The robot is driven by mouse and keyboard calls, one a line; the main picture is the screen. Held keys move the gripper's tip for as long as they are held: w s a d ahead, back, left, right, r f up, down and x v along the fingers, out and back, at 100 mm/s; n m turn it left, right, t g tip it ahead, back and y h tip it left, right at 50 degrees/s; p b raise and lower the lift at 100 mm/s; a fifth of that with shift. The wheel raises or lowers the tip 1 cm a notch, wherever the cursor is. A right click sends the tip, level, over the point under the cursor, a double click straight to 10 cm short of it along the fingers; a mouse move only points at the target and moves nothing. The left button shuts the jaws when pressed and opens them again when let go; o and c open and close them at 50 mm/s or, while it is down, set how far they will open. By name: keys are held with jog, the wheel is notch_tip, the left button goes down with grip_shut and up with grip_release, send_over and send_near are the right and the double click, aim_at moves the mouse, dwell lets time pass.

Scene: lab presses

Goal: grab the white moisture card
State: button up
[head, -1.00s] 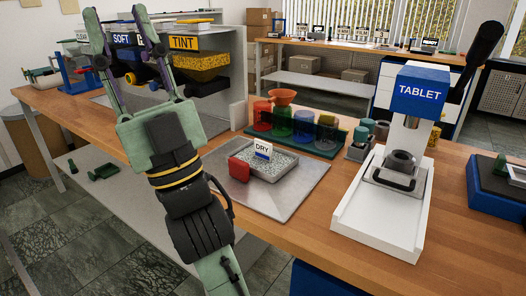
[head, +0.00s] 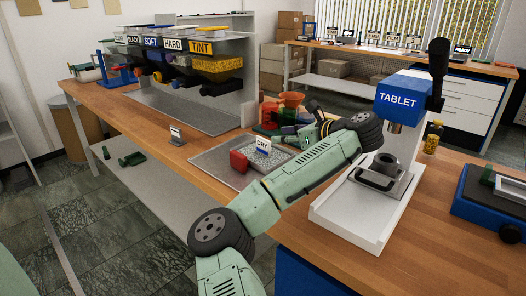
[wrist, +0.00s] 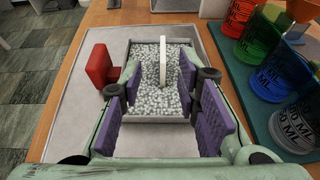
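The white moisture card (head: 263,145), marked DRY with a blue lower band, stands upright in a grey tray of pale beads (head: 254,156). In the wrist view the card (wrist: 163,62) shows nearly edge-on as a thin white upright strip in the beads (wrist: 148,105). My gripper (wrist: 162,79) is open with its purple-padded fingers spread to the left and right of the card's line. Neither pad visibly touches the card.
A red block (wrist: 100,66) sits at the tray's left side on a metal sheet (head: 212,153). Coloured beakers (wrist: 262,72) stand in a green rack close on the right. The TABLET press (head: 402,97) stands right of my arm. A small sign (head: 177,136) stands on the bench left.

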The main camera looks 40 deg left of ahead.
aim_at(263, 140)
jog(key=b+x, duration=0.1)
jog(key=x, duration=0.3)
jog(key=shift+w+a+f, duration=0.1)
jog(key=shift+a+f, duration=0.2)
jog(key=shift+f+p+x, duration=0.25)
jog(key=shift+p+x, duration=0.5)
jog(key=shift+x, duration=1.95)
jog(key=shift+w+d, duration=0.15)
jog(key=shift+c, duration=0.2)
grip_shut()
